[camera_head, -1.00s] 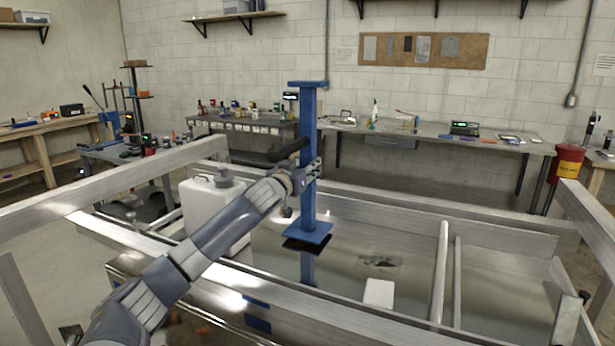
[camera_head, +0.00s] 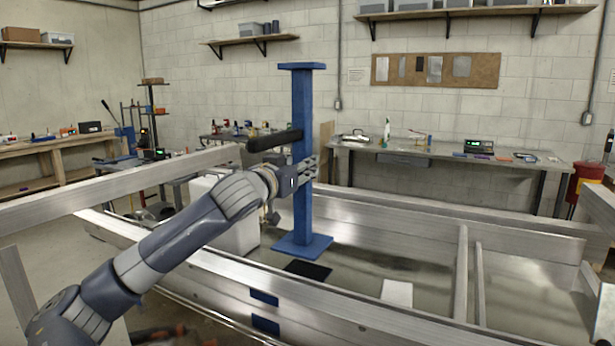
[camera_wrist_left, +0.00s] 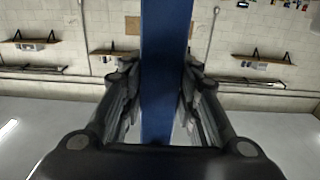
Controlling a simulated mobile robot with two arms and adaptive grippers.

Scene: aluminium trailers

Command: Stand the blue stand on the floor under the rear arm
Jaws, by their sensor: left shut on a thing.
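The blue stand (camera_head: 302,115) is a tall upright post with a small flat top and a square base plate (camera_head: 302,245). My left gripper (camera_head: 306,172) is shut on the post around mid-height, coming in from the left. In the left wrist view the blue post (camera_wrist_left: 165,70) runs between the two dark fingers. The stand is upright over the inside of the aluminium frame; I cannot tell whether its base touches anything. A dark square patch (camera_head: 307,270) shows just below the base. I cannot tell which beam is the rear arm. My right gripper is not in view.
Aluminium beams (camera_head: 120,183) cross at the left, and a long rail (camera_head: 330,300) runs in front of the stand. A white container (camera_head: 235,225) stands close behind my left arm. A white block (camera_head: 397,292) lies to the right. Workbenches line the back wall.

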